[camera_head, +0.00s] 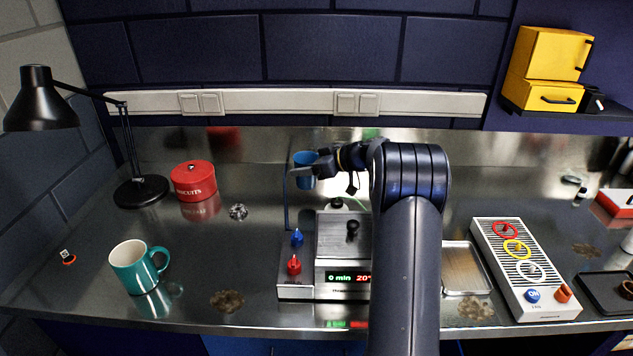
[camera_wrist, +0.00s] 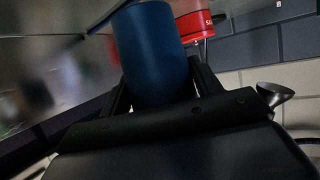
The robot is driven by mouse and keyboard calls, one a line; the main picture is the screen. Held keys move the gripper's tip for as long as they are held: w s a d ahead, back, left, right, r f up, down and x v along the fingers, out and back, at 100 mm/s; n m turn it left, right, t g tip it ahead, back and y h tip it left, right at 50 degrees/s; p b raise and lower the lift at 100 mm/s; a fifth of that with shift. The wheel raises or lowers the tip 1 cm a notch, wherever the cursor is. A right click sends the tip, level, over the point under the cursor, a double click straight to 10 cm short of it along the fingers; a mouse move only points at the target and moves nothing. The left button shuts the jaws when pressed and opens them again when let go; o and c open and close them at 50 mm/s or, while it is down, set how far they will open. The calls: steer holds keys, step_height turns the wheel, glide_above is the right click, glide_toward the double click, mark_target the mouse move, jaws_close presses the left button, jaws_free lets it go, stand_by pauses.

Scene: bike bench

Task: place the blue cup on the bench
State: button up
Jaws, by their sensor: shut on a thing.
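The blue cup (camera_head: 304,168) is held up behind the grey machine in the head view, above the back part of the bench. My gripper (camera_head: 312,170) is shut on it, with the arm reaching in from the right. The blue cup (camera_wrist: 150,55) also fills the upper middle of the wrist view, between the two dark fingers of my gripper (camera_wrist: 158,88). The steel bench (camera_head: 200,265) spans the head view. Whether the cup's base touches anything is hard to tell.
A grey machine (camera_head: 325,285) with a display stands below my gripper. A teal mug (camera_head: 133,268), a red biscuit tin (camera_head: 193,181) and a black lamp (camera_head: 140,190) stand to the left. A panel with coloured rings (camera_head: 520,265) lies right. The bench between mug and machine is mostly clear.

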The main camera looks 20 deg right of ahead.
mark_target(315, 179)
step_height(315, 179, down, 5)
steer(key=shift+r+p, duration=0.1)
steer(key=shift+p, duration=0.35)
steer(key=shift+f, duration=0.2)
steer(key=shift+f+b, duration=0.2)
steer(key=shift+b, duration=0.2)
steer(key=o, duration=1)
steer(key=shift+r, duration=0.15)
steer(key=shift+r+p, duration=0.2)
steer(key=shift+p, duration=0.25)
steer(key=v, duration=0.2)
steer(key=b+v, duration=0.1)
steer(key=v, duration=0.1)
steer(key=b+v, duration=0.1)
steer(key=v, duration=0.1)
steer(key=shift+s+d+f, duration=0.15)
steer(key=shift+s+d, duration=0.1)
steer(key=shift+s+d+r, duration=0.25)
steer(key=shift+s, duration=0.05)
